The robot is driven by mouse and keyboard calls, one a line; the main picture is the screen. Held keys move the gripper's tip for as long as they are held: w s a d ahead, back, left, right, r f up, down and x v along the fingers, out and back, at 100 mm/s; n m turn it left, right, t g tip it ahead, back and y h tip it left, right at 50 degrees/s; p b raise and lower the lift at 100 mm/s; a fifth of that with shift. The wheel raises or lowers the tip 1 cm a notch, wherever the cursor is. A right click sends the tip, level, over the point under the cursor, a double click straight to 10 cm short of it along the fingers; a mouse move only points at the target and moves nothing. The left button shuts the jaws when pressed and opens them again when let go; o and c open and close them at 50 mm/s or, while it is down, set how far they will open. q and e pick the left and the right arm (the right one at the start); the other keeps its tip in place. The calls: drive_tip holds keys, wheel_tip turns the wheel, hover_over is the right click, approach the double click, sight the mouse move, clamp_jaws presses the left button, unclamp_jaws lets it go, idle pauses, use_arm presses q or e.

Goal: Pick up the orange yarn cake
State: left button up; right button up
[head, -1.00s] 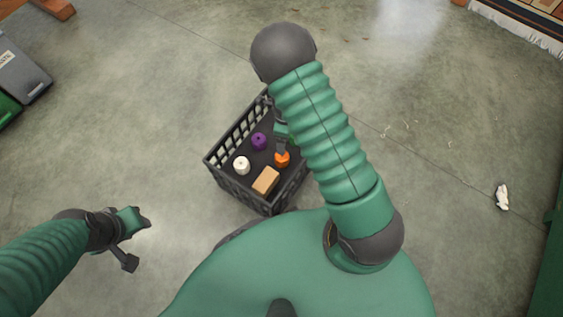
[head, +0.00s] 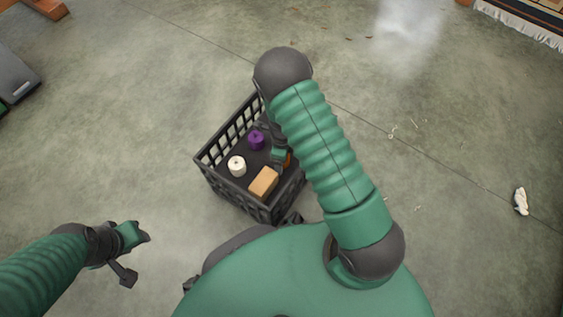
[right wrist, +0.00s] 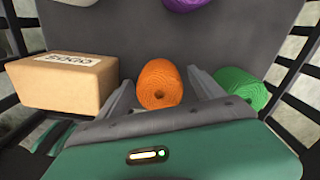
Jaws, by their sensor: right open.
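The orange yarn cake (right wrist: 158,84) is in the black crate (head: 237,196). In the right wrist view it lies between the two fingers of my right gripper (right wrist: 160,76), which are open with one finger on each side of it. I cannot tell whether the fingers touch it. In the head view only a sliver of the orange cake (head: 289,158) shows beside my right gripper, and the fingertips are hidden there. My left gripper (head: 138,258) is open and empty, above the floor left of the crate.
The crate also holds a purple cake (head: 256,140), a white cake (head: 237,166) and a tan box (head: 264,182). A green cake (right wrist: 240,88) sits close right of the orange one in the wrist view. Crate walls surround them. The floor around is mostly clear.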

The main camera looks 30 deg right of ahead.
drive_tip(key=shift+r, duration=0.2)
drive_tip(key=c, duration=1.5)
drive_tip(key=shift+o, duration=0.2)
